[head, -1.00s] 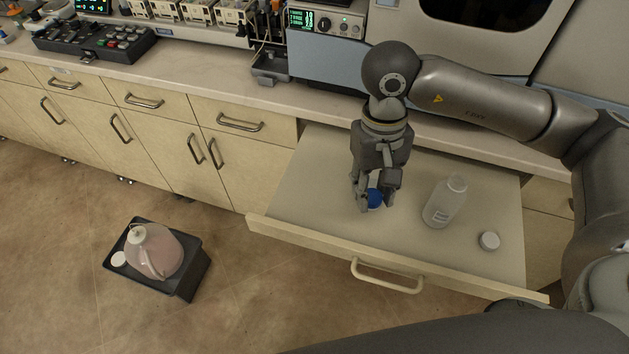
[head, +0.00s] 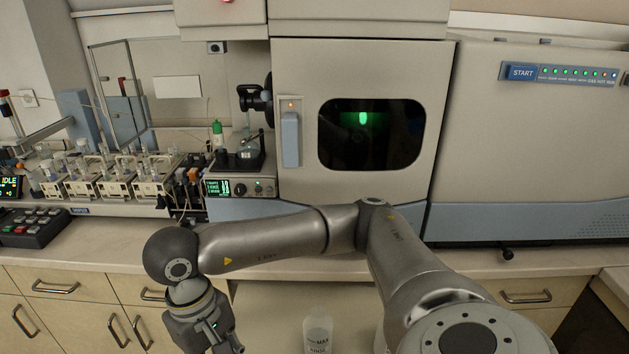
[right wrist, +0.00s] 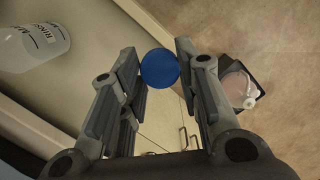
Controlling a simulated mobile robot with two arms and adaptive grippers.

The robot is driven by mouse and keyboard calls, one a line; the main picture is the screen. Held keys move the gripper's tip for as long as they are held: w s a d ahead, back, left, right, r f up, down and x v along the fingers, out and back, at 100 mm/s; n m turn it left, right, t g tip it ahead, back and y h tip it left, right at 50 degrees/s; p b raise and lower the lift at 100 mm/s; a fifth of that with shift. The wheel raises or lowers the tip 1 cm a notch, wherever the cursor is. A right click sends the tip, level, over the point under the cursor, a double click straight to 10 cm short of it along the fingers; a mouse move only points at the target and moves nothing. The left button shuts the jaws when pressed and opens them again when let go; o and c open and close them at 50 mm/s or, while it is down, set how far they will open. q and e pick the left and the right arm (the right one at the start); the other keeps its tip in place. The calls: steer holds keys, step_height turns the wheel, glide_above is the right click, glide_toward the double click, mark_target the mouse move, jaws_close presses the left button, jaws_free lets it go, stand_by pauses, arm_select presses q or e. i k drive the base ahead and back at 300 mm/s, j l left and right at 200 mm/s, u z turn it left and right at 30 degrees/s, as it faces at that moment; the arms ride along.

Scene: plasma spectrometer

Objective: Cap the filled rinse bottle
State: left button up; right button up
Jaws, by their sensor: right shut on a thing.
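My right gripper (head: 207,335) hangs at the lower left of centre in the head view, with its fingertips cut off by the bottom edge. In the right wrist view its two fingers (right wrist: 160,62) are shut on a round blue cap (right wrist: 160,72), held at the tips. The rinse bottle (head: 317,332), translucent white with a "RINSE" and "MAX" label, stands to the right of the gripper, apart from it. The bottle also shows at the upper left of the right wrist view (right wrist: 38,45), partly out of frame. My left gripper is not in view.
The spectrometer (head: 440,110) and a small pump unit (head: 240,188) stand behind my arm. A jug of pinkish liquid (right wrist: 236,86) sits on a dark floor stand in the wrist view.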

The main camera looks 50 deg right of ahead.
mark_target(317, 325)
steer(key=k+l, duration=0.45)
steer(key=l, duration=0.15)
steer(key=k+l, duration=0.45)
steer(key=l, duration=0.15)
